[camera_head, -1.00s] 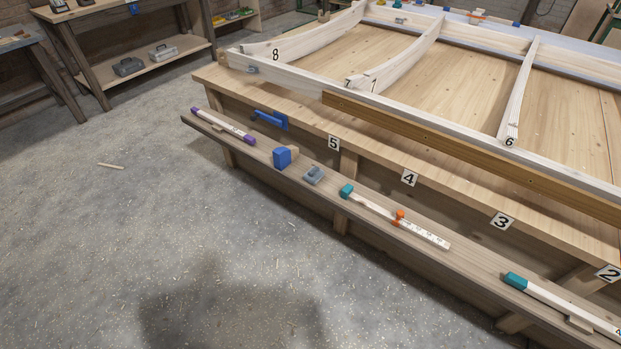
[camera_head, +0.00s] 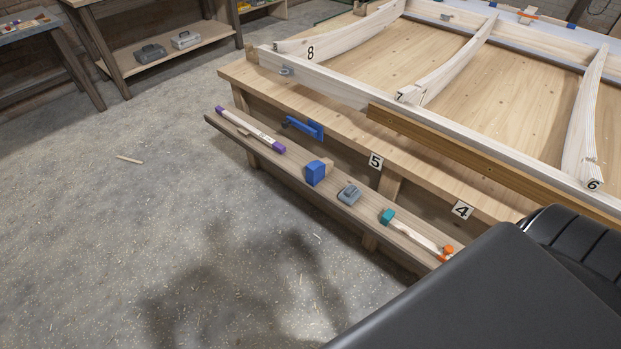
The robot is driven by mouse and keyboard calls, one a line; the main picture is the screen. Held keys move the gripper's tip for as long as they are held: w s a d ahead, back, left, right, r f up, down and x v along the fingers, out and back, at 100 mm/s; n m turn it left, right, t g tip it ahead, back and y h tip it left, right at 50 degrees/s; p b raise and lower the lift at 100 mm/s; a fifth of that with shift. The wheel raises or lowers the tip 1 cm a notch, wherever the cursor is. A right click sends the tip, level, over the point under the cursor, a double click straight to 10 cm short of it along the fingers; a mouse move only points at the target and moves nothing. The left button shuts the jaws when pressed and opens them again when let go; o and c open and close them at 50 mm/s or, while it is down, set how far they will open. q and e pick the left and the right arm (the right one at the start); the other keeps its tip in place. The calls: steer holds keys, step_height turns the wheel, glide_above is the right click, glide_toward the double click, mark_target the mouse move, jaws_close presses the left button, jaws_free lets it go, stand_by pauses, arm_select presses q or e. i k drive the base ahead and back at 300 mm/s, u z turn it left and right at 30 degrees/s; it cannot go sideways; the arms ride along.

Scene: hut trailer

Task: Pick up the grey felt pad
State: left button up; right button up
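The small grey pad (camera_head: 349,194) lies on the narrow wooden ledge along the front of the workbench. It is a grey block with a raised part on top. It sits between a blue block (camera_head: 316,173) on its left and a teal-ended wooden piece (camera_head: 388,216) on its right. Nothing touches or covers it. A black part of my own arm fills the lower right corner. Neither of my grippers is in view.
The ledge (camera_head: 222,123) also holds a purple-ended stick (camera_head: 250,129). A blue clamp-like tool (camera_head: 303,128) is at the bench front behind the ledge. The bench (camera_head: 240,74) carries a pale wooden frame with ribs. The concrete floor in front is mostly clear.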

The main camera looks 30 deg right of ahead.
mark_target(351, 193)
steer(key=u, duration=0.2)
steer(key=i, duration=0.8)
steer(key=z, duration=0.65)
steer(key=i, duration=0.7)
steer(key=z, duration=0.7)
